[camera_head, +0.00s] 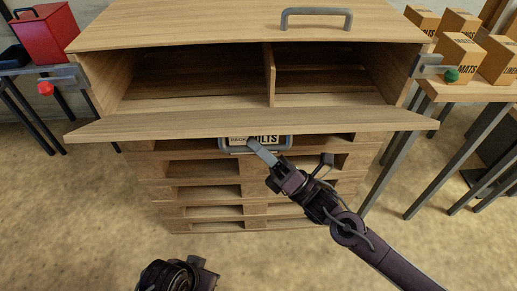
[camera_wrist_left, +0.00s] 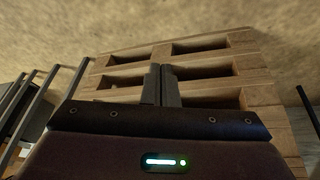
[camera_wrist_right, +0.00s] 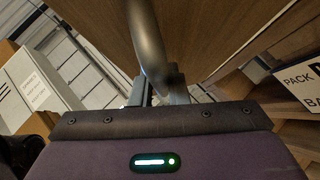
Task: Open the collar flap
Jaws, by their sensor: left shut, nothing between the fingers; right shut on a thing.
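The wooden collar flap (camera_head: 180,123) at the front of the crate is swung outward and down, leaving the front opening clear. Its grey handle (camera_head: 229,149) hangs below the flap's front edge. My right gripper (camera_head: 263,153) is shut on this handle. In the right wrist view the curved grey handle (camera_wrist_right: 145,40) runs down between the fingers (camera_wrist_right: 162,90). My left gripper (camera_wrist_left: 161,85) is shut and empty in the left wrist view, with the pallet stack beyond it. In the head view only part of my left arm shows at the bottom.
The crate's top lid (camera_head: 225,25) is closed and has a grey handle (camera_head: 317,18). The crate interior, split by a divider (camera_head: 270,75), looks empty. Pallets (camera_head: 200,190) stand below. Side tables hold a red box (camera_head: 45,33) at left and cartons (camera_head: 458,55) at right. Floor is clear in front.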

